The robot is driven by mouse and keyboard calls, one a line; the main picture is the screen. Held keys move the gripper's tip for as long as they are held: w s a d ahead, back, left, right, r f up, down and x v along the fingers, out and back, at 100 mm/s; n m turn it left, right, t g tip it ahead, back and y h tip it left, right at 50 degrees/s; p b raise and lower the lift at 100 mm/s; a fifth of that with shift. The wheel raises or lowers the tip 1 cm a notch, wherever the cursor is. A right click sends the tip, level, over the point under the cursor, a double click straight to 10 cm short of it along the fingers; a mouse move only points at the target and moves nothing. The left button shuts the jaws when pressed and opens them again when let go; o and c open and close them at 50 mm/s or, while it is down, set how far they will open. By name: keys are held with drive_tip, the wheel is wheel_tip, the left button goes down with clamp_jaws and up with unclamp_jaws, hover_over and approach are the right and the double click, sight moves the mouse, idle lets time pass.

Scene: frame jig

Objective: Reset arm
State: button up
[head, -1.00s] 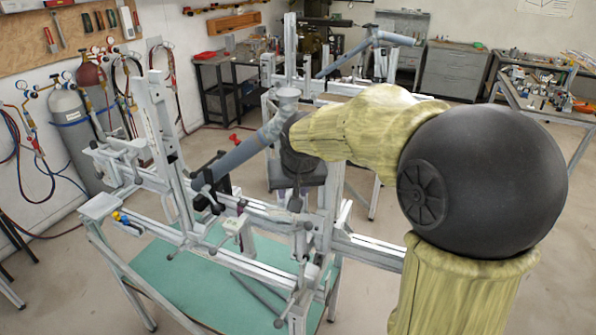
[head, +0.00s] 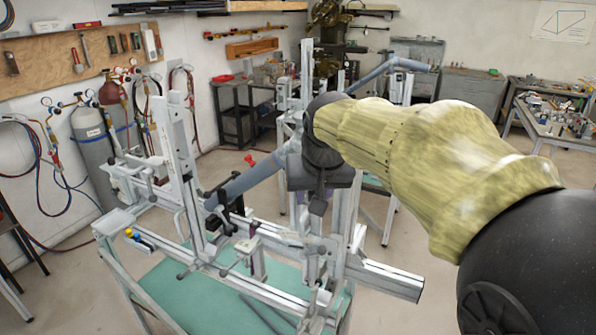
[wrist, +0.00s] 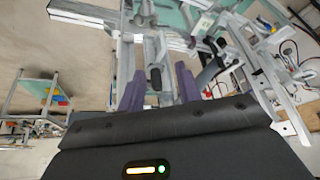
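My arm, in a yellowish cover with black joints, reaches from the lower right to the middle of the head view. My gripper (head: 317,205) hangs at its end, pointing down above the frame jig (head: 190,170); its fingers are small and partly hidden there. In the wrist view, the two purple fingers of my gripper (wrist: 158,80) stand apart with nothing gripped between them. A dark rounded part of the jig shows in the gap beyond them. The jig's pale metal rails also show in the wrist view (wrist: 100,18). A grey tube (head: 245,180) is held slanted in the jig.
The jig stands on a table with a green top (head: 190,285). A second jig with a tube (head: 375,72) stands behind. Gas cylinders (head: 92,140) line the left wall. A cluttered workbench (head: 560,112) is at the right. Open floor lies between.

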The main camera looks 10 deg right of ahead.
drive_tip(key=s+d+f+g, duration=0.1)
drive_tip(key=s+d+f, duration=0.1)
drive_tip(key=s+f, duration=0.5)
drive_tip(key=s+d+f+g, duration=0.1)
drive_tip(key=s+f, duration=0.5)
drive_tip(key=f, duration=0.9)
drive_tip(key=shift+s+d+f+g, duration=0.4)
